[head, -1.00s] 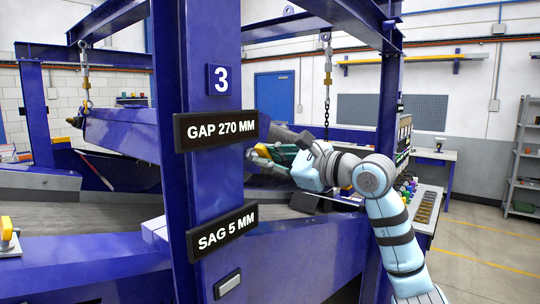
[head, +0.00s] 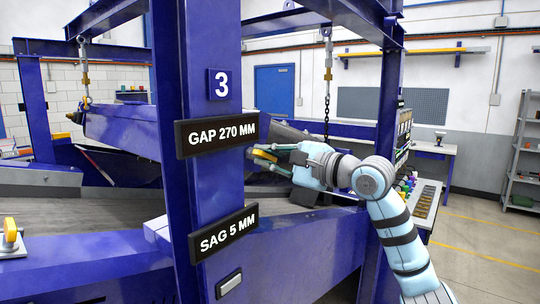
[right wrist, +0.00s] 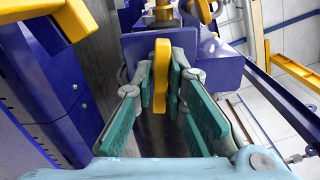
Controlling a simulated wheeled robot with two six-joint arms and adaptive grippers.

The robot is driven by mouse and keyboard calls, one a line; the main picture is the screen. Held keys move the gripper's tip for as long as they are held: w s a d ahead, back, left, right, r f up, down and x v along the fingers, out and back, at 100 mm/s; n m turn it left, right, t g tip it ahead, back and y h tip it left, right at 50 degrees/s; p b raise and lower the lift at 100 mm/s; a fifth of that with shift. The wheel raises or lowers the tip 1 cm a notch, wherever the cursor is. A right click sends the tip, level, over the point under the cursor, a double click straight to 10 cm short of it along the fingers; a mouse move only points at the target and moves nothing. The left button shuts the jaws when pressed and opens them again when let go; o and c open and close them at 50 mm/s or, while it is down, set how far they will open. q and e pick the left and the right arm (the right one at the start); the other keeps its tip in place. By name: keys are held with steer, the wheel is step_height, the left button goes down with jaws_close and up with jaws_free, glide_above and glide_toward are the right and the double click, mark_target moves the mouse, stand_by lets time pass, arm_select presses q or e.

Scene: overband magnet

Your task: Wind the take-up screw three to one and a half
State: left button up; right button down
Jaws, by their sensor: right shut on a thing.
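My right gripper (head: 272,155) reaches in from the right behind the blue post marked 3 (head: 218,84). It is shut on a yellow handle (head: 264,155), which I take to be that of take-up screw three. In the right wrist view the handle (right wrist: 161,75) stands upright between the teal finger pads. A blue block with a brass-coloured fitting (right wrist: 162,14) lies just beyond it. The post carries a sign reading GAP 270 MM (head: 216,133) and a sign reading SAG 5 MM (head: 223,231). My left gripper is not in view.
Another yellow handle (head: 10,230) sits on a pale mount at the left edge. The grey belt (head: 90,217) runs behind the post. A chain (head: 327,95) hangs behind my right arm. A control panel (head: 425,205) stands right of the frame, with open floor beyond.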

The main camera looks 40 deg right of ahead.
steer(key=shift+r+n, duration=0.1)
steer(key=shift+n, duration=0.2)
steer(key=shift+r+n+p, duration=0.1)
steer(key=shift+n+p, duration=0.25)
steer(key=shift+n, duration=1.15)
steer(key=c, duration=1.5)
jaws_free()
steer(key=shift+n, duration=0.4)
steer(key=shift+c, duration=0.2)
steer(key=shift+d, duration=0.1)
steer(key=shift+f, duration=0.2)
